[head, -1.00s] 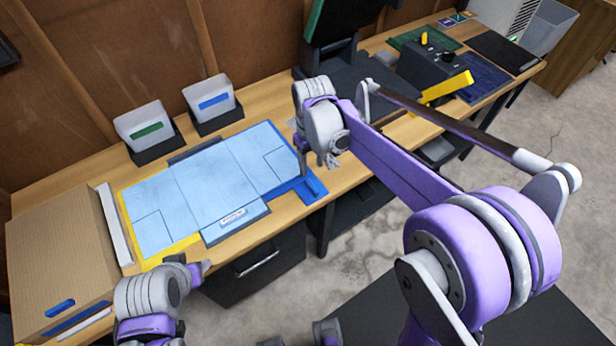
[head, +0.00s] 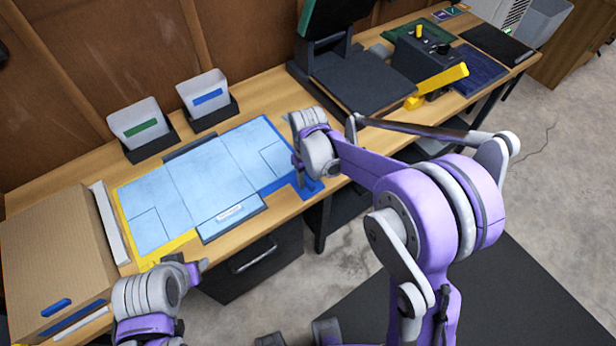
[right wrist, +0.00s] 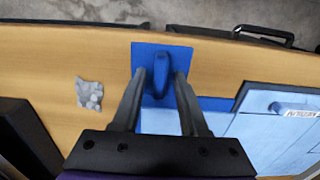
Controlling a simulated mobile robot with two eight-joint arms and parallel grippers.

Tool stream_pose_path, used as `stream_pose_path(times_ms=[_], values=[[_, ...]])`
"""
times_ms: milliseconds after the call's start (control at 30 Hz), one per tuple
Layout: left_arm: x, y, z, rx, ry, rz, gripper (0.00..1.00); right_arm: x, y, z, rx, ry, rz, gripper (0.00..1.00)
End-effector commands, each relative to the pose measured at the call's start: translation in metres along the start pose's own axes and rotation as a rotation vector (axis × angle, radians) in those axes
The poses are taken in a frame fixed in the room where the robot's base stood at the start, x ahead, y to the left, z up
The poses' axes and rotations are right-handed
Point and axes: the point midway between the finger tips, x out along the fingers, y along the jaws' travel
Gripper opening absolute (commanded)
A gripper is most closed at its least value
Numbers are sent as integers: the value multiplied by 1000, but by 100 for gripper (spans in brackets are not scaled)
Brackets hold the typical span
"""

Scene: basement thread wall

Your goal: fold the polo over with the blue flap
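The light blue polo (head: 200,185) lies spread flat on the folding board. The blue flap (head: 275,186) is at the board's right side, flat under the polo's right part; its tab with a raised blue handle (right wrist: 163,72) shows in the right wrist view. My right gripper (head: 309,182) is over that tab, and its fingers (right wrist: 160,78) stand apart with the handle between them. I see no clear grip on it. My left gripper (head: 201,268) is in front of the board's near left corner, away from the polo; its finger gap is unclear.
The yellow flap (head: 178,244) is at the board's left and a grey-blue panel (head: 232,220) at its front. A cardboard box (head: 50,260) stands left. Two bins (head: 140,128) stand behind. A dark press (head: 360,80) stands right. A grey crumpled scrap (right wrist: 90,95) lies beside the tab.

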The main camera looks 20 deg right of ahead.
Motion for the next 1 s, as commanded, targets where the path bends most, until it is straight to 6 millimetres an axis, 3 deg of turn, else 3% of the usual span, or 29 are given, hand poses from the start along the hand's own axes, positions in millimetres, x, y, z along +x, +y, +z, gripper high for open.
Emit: stream_pose_path(times_ms=[33,200,233,1000], values=[[0,0,0,0,0,0,50,0,0,0,0,0,0,32],[0,0,0,0,0,0,50,0,0,0,0,0,0,1],[0,0,0,0,0,0,50,0,0,0,0,0,0,0],[0,0,0,0,0,0,50,0,0,0,0,0,0,0]])
